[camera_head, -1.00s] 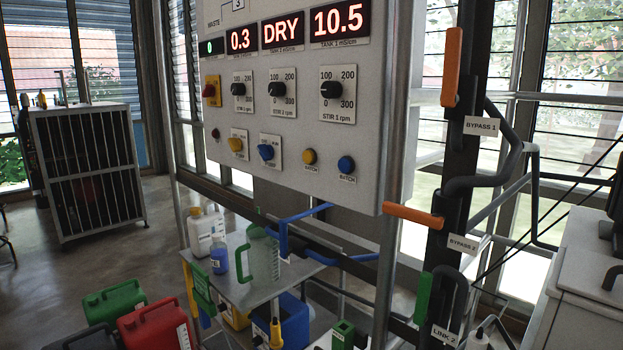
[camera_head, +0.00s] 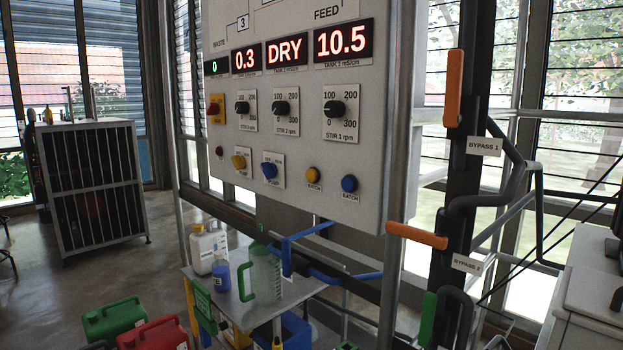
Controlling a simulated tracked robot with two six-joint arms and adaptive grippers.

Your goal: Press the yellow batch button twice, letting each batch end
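The control panel (camera_head: 374,150) stands upright in the middle of the head view. A small yellow button (camera_head: 313,174) labelled BATCH sits low on its face. A blue button (camera_head: 349,183), also labelled BATCH, is to its right. Further left are a larger yellow knob (camera_head: 239,162) and a blue knob (camera_head: 269,171) on white plates. The displays (camera_head: 342,42) read 0, 0.3, DRY and 10.5. Neither of my grippers shows in the view, and nothing touches the yellow batch button.
A small table (camera_head: 290,292) below the panel holds a green-handled jug (camera_head: 263,273) and bottles. Orange bypass handles (camera_head: 454,88) and dark pipes stand to the right. Red and green cans (camera_head: 152,335) are at lower left. The space before the panel face looks clear.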

